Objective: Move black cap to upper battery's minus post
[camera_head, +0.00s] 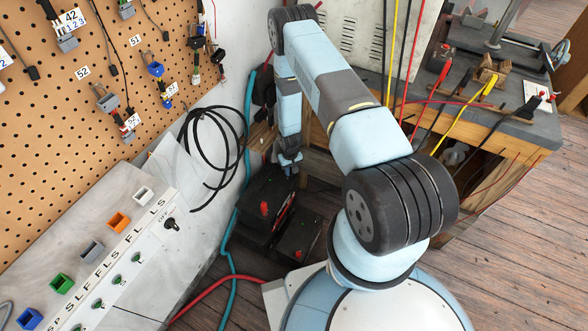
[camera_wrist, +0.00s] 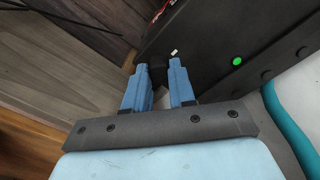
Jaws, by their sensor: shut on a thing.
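My gripper (camera_wrist: 160,75) is shut on the black cap (camera_wrist: 157,73), a small dark piece between the two blue fingertips in the wrist view. In the head view my gripper (camera_head: 290,168) points down at the far right corner of the upper battery (camera_head: 262,190), a black box with a red cap (camera_head: 264,208) on top. The battery's dark face (camera_wrist: 215,55) with a green dot (camera_wrist: 237,61) fills the upper right of the wrist view, close behind the fingers. The minus post cannot be made out. I cannot tell whether the cap touches it.
A lower battery (camera_head: 302,235) with a red cap (camera_head: 297,253) stands to the right of the upper one. A teal hose (camera_head: 237,200) and black cable loops (camera_head: 205,150) lie to the left. A white switch panel (camera_head: 130,230) stands at left, a cluttered workbench (camera_head: 500,120) at right.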

